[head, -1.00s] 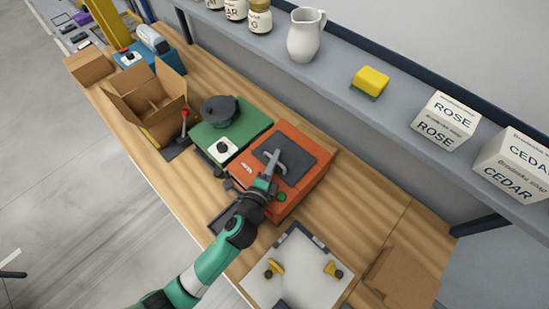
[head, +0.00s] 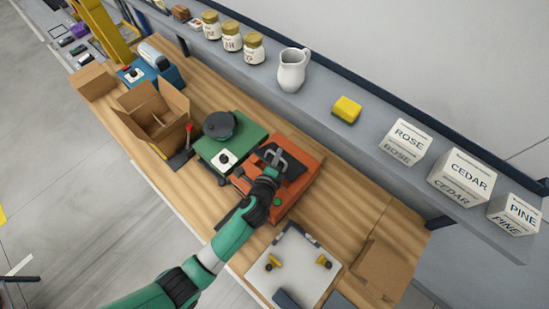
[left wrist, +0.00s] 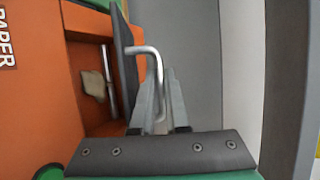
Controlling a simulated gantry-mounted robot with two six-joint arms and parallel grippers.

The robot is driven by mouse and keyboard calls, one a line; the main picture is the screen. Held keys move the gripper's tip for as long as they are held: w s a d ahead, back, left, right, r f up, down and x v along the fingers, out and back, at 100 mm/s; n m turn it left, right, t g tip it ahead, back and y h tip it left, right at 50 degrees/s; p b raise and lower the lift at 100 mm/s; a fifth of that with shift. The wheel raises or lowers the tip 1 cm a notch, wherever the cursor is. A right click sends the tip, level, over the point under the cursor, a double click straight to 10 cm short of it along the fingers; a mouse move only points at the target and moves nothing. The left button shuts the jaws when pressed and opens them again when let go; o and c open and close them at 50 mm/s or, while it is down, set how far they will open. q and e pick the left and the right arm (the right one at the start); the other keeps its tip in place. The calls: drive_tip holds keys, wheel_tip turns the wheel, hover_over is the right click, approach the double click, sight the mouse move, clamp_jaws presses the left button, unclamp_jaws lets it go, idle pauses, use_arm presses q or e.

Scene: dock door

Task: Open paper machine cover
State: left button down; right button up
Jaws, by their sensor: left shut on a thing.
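The orange paper machine (head: 291,201) sits on the wooden bench. Its dark cover (head: 293,164) carries a silver bar handle (head: 276,155). My left gripper (head: 272,170) is shut on the handle. In the left wrist view the cover (left wrist: 125,60) shows nearly edge-on, tilted up from the orange body (left wrist: 35,110), which is marked PAPER. The handle (left wrist: 157,75) runs down between the fingers of my left gripper (left wrist: 163,108). An open cavity beside the cover shows a metal rod (left wrist: 107,80) and a beige piece (left wrist: 93,85). My right gripper is out of view.
A green machine (head: 245,142) with a dark round top stands directly left of the paper machine. A shelf (head: 365,125) with jars, a jug and soap boxes runs behind the bench.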

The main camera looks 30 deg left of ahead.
use_arm(q)
drive_tip(key=shift+w+r, duration=0.25)
drive_tip(key=shift+w, duration=0.05)
idle(0.4)
drive_tip(key=c, duration=1.2)
unclamp_jaws()
drive_tip(key=shift+d, duration=0.1)
drive_tip(key=shift+s+r, duration=0.1)
drive_tip(key=p+v, duration=0.2)
drive_tip(key=v, duration=0.9)
drive_tip(key=shift+s, duration=0.15)
drive_tip(key=shift+c, duration=0.2)
